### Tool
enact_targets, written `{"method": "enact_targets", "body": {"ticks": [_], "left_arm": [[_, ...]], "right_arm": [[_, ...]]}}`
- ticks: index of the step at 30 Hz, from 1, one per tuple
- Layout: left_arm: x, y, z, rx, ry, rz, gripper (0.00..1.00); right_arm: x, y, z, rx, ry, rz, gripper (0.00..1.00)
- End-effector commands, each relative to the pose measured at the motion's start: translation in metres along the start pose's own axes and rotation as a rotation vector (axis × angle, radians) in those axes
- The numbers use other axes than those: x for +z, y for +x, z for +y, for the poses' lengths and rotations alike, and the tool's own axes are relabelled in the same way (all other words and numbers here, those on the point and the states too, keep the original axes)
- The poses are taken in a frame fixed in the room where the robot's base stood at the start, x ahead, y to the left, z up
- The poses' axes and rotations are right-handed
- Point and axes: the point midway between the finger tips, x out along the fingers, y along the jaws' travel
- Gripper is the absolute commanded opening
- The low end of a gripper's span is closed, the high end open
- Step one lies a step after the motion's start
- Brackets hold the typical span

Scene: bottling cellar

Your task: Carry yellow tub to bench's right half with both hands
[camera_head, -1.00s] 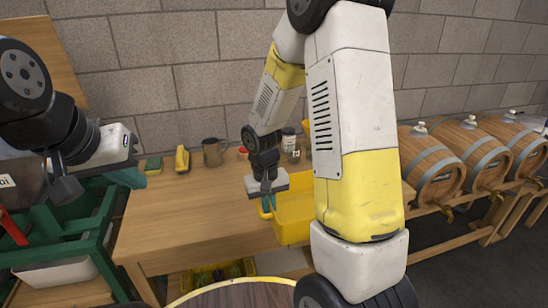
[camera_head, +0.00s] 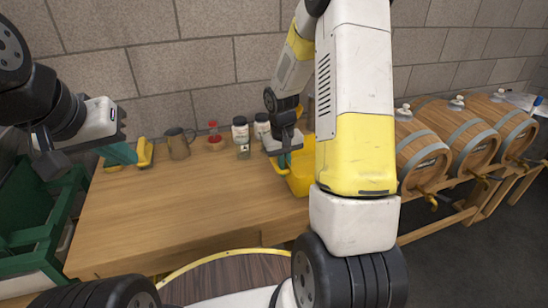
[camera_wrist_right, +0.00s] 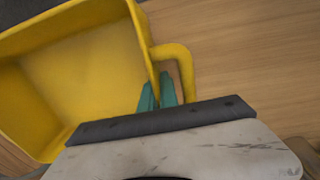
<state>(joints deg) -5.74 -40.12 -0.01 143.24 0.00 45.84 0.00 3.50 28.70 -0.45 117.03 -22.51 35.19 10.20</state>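The yellow tub (camera_head: 302,181) is at the right end of the wooden bench (camera_head: 190,208), partly hidden behind my right arm. My right gripper (camera_head: 284,160) is at the tub's left side. In the right wrist view, its teal fingers (camera_wrist_right: 158,96) straddle the tub's wall (camera_wrist_right: 75,75) by the loop handle (camera_wrist_right: 182,62), with only a thin yellow strip between them. The tub looks empty inside. My left gripper (camera_head: 118,154) is above the bench's left end, well apart from the tub; its finger gap is not clear.
Along the bench's back stand a yellow item (camera_head: 145,153), a brown jug (camera_head: 178,144), a red-topped item (camera_head: 214,138) and jars (camera_head: 240,129). Wooden barrels (camera_head: 455,140) stand on a rack at the right. A green rack (camera_head: 30,220) is at the left. The bench's middle is clear.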

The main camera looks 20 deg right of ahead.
Motion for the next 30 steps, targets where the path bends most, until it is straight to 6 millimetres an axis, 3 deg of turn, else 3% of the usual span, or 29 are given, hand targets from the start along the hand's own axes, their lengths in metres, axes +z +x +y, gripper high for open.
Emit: {"method": "enact_targets", "body": {"ticks": [3,11,18,29,30], "left_arm": [[0.000,0.000,0.000,0.000,0.000,0.000,0.00],[0.000,0.000,0.000,0.000,0.000,0.000,0.00],[0.000,0.000,0.000,0.000,0.000,0.000,0.00],[0.000,0.000,0.000,0.000,0.000,0.000,0.00],[0.000,0.000,0.000,0.000,0.000,0.000,0.00]], "right_arm": [[-0.017,0.003,0.012,0.000,0.001,0.001,0.00],[-0.032,0.005,0.022,0.000,0.000,0.001,0.00],[-0.032,0.039,0.020,0.000,-0.001,-0.002,0.00],[-0.032,0.043,0.020,0.000,-0.001,0.001,0.00],[-0.032,0.043,0.019,0.000,0.000,0.000,0.08]]}}
